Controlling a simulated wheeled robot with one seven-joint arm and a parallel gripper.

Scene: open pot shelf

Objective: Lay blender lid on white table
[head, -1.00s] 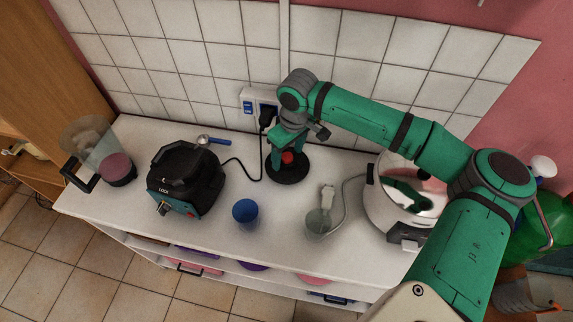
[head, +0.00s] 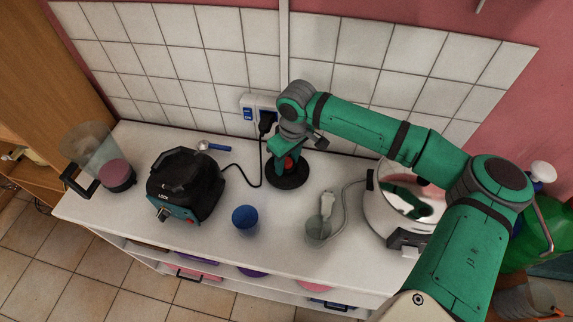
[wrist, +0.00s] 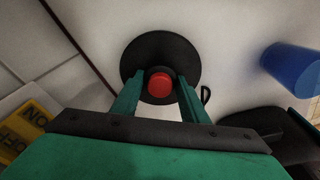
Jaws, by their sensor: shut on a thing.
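The blender lid (head: 283,178) is a black disc with a red knob (wrist: 160,85) in its middle. My gripper (wrist: 158,95) is shut on the red knob, with one green finger on each side, and it points downward. In the head view my gripper (head: 288,160) is near the back of the white table (head: 160,235), to the right of the black blender base. The disc shows below the fingers, level and close over the white top. Whether it touches the table cannot be told.
A black blender base (head: 185,188) stands left, its cable running to the wall socket (head: 260,108). A clear jug (head: 92,155) is at the far left. A blue cup (head: 245,217), a clear cup (head: 318,230) and a white cooker (head: 385,215) stand nearby. Tabletop around the lid is clear.

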